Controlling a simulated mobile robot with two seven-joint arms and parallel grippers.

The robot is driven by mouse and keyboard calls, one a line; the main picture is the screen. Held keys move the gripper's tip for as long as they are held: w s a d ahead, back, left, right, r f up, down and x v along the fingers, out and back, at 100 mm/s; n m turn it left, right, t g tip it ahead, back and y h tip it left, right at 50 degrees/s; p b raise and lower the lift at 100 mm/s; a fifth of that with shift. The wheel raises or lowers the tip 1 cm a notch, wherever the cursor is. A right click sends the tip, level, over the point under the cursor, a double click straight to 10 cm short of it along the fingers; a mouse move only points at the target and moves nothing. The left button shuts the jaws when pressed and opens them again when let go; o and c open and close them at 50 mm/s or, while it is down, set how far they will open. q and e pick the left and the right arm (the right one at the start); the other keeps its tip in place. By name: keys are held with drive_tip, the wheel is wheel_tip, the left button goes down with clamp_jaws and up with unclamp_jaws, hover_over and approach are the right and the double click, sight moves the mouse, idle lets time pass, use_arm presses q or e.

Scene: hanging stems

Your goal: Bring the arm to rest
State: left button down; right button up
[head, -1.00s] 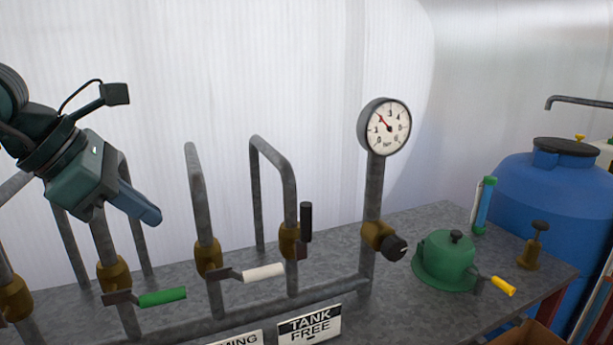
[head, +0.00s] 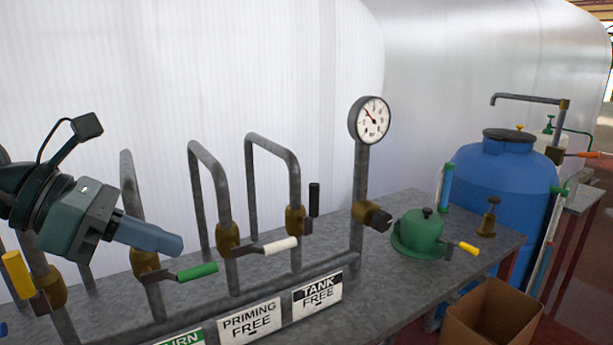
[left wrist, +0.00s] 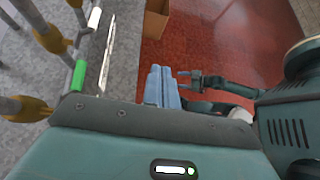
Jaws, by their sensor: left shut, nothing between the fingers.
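My left gripper (head: 180,244) is in the left half of the head view, with its blue fingers together and nothing between them. It points right, in front of the pipes and above the green-handled valve (head: 197,271); it looks apart from it. In the left wrist view its closed fingers (left wrist: 161,86) show over the red floor, beside the bench edge. Part of my other arm (left wrist: 225,85) shows to their right, but its jaw state is unclear.
The bench (head: 395,270) carries upright pipes, a white-handled valve (head: 280,246), a yellow-handled valve (head: 17,274), a pressure gauge (head: 370,121) and a green pot-like fitting (head: 418,233). A blue tank (head: 500,185) and cardboard box (head: 490,313) stand right. Red floor (left wrist: 220,35) is open.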

use_arm(q)
drive_tip(key=s+d+r+n+g+h, duration=0.1)
drive_tip(key=s+d+r+n+h, duration=0.15)
drive_tip(key=d+h, duration=0.6)
drive_tip(key=w+a+f+n+t+y, duration=0.1)
drive_tip(key=w+a+n+t+y, duration=0.25)
drive_tip(key=n+t, duration=0.7)
drive_tip(key=w+a+n+t+y, duration=0.2)
drive_tip(key=w+a+n+t, duration=0.15)
drive_tip(key=n+t, duration=0.7)
drive_tip(key=w+a+f+n+g+y, duration=0.25)
drive_tip(key=a+f+n+y, duration=0.35)
drive_tip(key=f+n+y, duration=0.75)
drive_tip(key=s+a+f+n+g+y, duration=0.1)
drive_tip(key=s+f+n+g, duration=0.25)
drive_tip(key=f, duration=0.35)
drive_tip(key=s+a+f+n+g, duration=0.1)
drive_tip(key=s+f+n+g, duration=0.3)
drive_tip(key=f, duration=0.3)
drive_tip(key=s+d+f+n+g+h, duration=0.1)
drive_tip(key=s+d+f+n+g, duration=0.15)
drive_tip(key=s+f+g, duration=1.15)
drive_tip(key=w+d+f+m+t+h, duration=0.1)
drive_tip(key=w+d+f+t+h, duration=0.2)
drive_tip(key=d+t, duration=0.3)
drive_tip(key=w+f+t, duration=0.1)
drive_tip(key=t, duration=0.3)
drive_tip(key=shift+w+d+f+m+p, duration=0.15)
drive_tip(key=shift+d+m+p, duration=0.2)
drive_tip(key=shift+m+p, duration=0.05)
